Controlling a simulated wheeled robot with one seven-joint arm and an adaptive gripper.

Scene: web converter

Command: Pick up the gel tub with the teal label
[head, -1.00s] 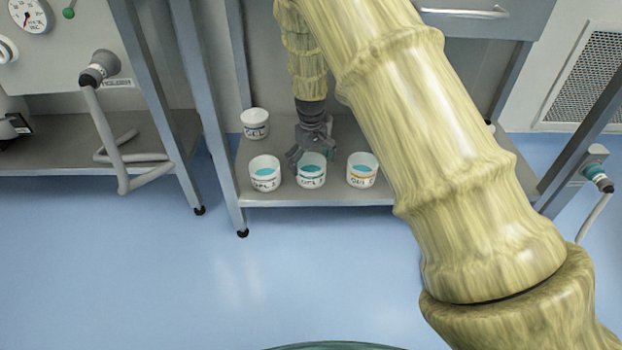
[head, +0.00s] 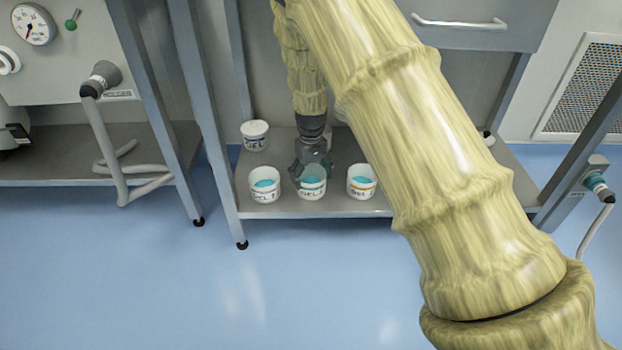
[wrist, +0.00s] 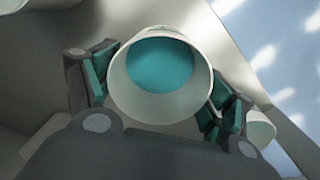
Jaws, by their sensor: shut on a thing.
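The middle front tub (head: 312,191) is white and open-topped, with teal gel inside and a lettered label. The label's colour is hard to make out at this size. My gripper (head: 311,175) reaches down from behind and is shut on this tub, which appears to stand upright on the shelf. In the wrist view the tub (wrist: 160,105) sits between the green-padded fingers of my gripper (wrist: 160,92), its round mouth facing the camera.
A similar tub (head: 265,191) stands close on the left, and another with an orange-yellow label band (head: 361,189) on the right. A lidded tub (head: 255,143) stands behind left. The grey shelf (head: 335,209) has blue-grey posts and a drawer (head: 480,35) above.

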